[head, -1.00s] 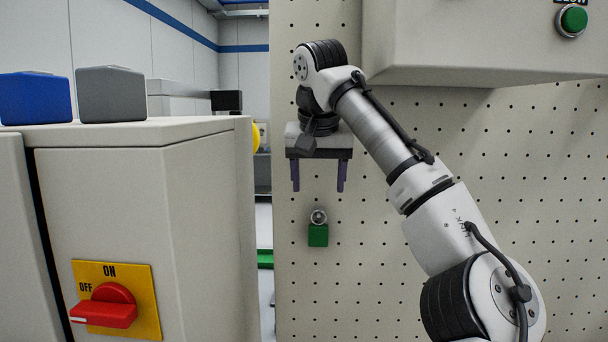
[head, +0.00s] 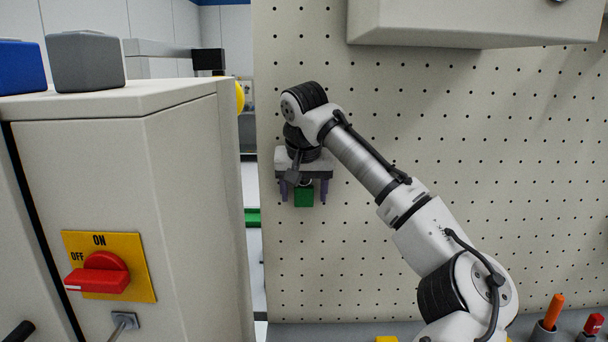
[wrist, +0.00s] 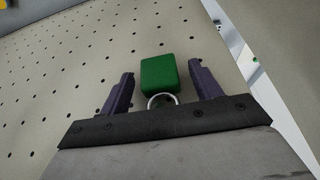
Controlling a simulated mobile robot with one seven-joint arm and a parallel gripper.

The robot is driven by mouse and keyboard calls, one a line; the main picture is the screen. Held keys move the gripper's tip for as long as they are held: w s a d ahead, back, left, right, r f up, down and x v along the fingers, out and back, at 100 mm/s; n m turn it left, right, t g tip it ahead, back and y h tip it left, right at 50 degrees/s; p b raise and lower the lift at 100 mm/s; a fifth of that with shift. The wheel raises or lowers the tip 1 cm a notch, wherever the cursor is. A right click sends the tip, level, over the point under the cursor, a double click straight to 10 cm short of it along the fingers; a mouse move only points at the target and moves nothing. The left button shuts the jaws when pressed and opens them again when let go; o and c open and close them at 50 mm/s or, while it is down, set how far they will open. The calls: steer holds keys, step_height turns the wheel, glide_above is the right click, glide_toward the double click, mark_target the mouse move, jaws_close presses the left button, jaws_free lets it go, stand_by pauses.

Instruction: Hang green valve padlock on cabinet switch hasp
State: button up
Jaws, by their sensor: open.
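The green padlock (head: 304,197) hangs on the pegboard, its body below my gripper's palm. In the wrist view the padlock (wrist: 159,76) lies between the two spread purple fingers, with its metal shackle ring (wrist: 163,100) toward the palm. My gripper (head: 305,196) is open, pointing down, with a finger on each side of the padlock and visible gaps to it. The wrist view also shows the open gripper (wrist: 160,85). The cabinet switch (head: 102,270), a red handle on a yellow ON/OFF plate, is at the left. A small metal fitting (head: 124,322), possibly the hasp, shows below it.
The grey cabinet (head: 180,180) fills the left, with blue (head: 20,68) and grey (head: 85,62) blocks on top. A box (head: 470,22) juts from the pegboard (head: 480,150) above. An orange-handled tool (head: 553,308) stands in a holder at lower right.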

mark_target(304, 194)
steer(key=shift+f, duration=0.15)
steer(key=c, duration=1.1)
steer(key=shift+s+r, duration=0.2)
steer(key=shift+r, duration=0.4)
steer(key=shift+s+b, duration=0.95)
steer(key=shift+s, duration=0.7)
